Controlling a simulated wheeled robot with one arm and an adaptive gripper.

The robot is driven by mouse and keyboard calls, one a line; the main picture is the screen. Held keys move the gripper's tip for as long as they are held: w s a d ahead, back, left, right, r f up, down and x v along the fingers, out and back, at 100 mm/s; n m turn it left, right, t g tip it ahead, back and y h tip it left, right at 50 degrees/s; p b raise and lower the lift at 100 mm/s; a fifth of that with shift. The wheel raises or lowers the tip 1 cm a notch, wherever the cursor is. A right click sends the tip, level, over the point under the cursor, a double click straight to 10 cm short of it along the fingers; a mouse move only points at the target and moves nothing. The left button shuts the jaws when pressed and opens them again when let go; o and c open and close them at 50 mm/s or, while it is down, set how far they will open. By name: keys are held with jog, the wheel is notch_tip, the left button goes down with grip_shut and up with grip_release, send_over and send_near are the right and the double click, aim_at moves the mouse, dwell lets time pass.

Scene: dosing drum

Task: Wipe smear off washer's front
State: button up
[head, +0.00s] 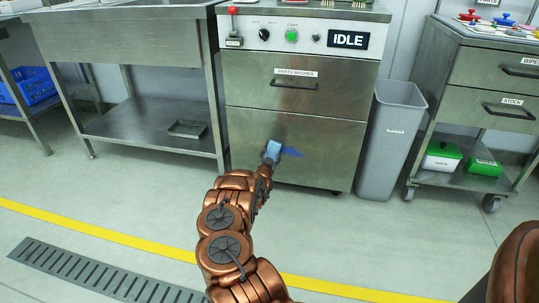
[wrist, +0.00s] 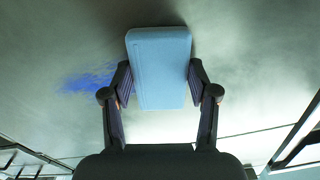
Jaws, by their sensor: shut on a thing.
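The parts washer (head: 295,88) stands ahead, with a grey metal front. A blue smear (head: 292,152) lies on its lower front panel; in the wrist view the smear (wrist: 88,80) shows left of the sponge. My gripper (head: 268,157) is shut on a light blue sponge (wrist: 160,68), which also shows in the head view (head: 273,149). The sponge is at the lower panel, beside the smear. I cannot tell whether it touches the panel. Part of the smear may be hidden behind the sponge and gripper.
A grey bin (head: 391,140) stands right of the washer, and a drawer cart (head: 485,90) farther right. A steel sink table (head: 130,45) with a lower shelf is at left. A yellow line (head: 130,240) and a drain grate (head: 95,275) cross the open floor.

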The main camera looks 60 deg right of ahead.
aim_at(286, 152)
jog(key=shift+s+d+p, duration=0.2)
jog(key=shift+s+d, duration=0.1)
jog(key=shift+s, duration=0.25)
jog(key=shift+s+d+p, duration=0.2)
jog(key=shift+s+d, duration=0.1)
jog(key=shift+s, duration=0.2)
jog(key=shift+s+r, duration=0.1)
jog(key=shift+s+d, duration=0.15)
jog(key=shift+s, duration=0.15)
jog(key=shift+s+d+p, duration=0.1)
jog(key=shift+s+p, duration=0.45)
jog(key=shift+s, duration=0.05)
jog(key=shift+w, duration=0.1)
jog(key=shift+w, duration=0.1)
jog(key=shift+s+d+p, duration=0.2)
jog(key=shift+s, duration=0.25)
jog(key=shift+s+d+p, duration=0.15)
jog(key=shift+s+d, duration=0.05)
jog(key=shift+s, duration=0.25)
